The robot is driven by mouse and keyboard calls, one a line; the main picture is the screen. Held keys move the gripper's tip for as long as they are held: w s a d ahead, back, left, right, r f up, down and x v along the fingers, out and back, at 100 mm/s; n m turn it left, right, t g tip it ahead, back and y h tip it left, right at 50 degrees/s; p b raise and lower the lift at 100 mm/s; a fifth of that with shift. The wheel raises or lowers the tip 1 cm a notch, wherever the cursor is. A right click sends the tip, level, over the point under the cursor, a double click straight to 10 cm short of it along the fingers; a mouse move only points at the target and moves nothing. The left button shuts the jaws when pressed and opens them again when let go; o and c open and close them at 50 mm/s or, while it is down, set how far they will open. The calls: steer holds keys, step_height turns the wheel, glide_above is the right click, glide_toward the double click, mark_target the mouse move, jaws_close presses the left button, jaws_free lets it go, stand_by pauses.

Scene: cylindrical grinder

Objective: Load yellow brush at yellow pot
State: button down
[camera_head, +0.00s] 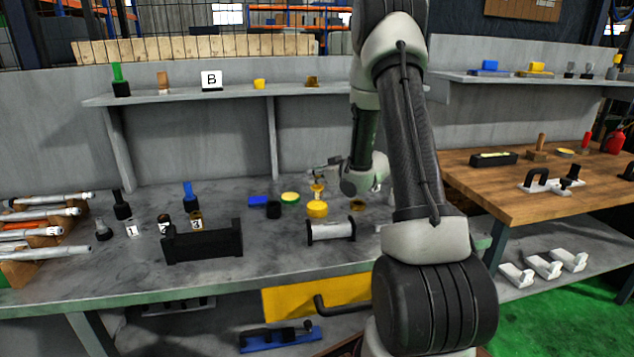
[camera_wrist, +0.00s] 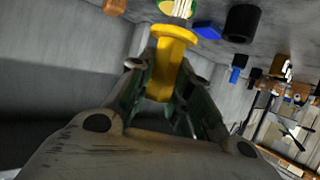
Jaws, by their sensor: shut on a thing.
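The yellow brush (camera_head: 318,188) is upright in my gripper (camera_head: 322,170), above the bench. In the wrist view its yellow handle (camera_wrist: 166,70) sits between the two fingers of my gripper (camera_wrist: 162,75), with a wide yellow collar and a pale section beyond it. The yellow pot (camera_head: 317,209) stands on the grey bench, directly below the brush in the head view. I cannot tell whether the brush tip touches the pot or is inside it.
Close by on the bench are a green-and-yellow round tin (camera_head: 290,197), a black cup (camera_head: 273,211), a blue block (camera_head: 257,201) and a brown pot (camera_head: 357,205). A grey roller (camera_head: 331,231) with black ends lies in front. A black holder (camera_head: 203,244) stands left.

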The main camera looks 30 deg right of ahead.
steer(key=shift+r, duration=2.2)
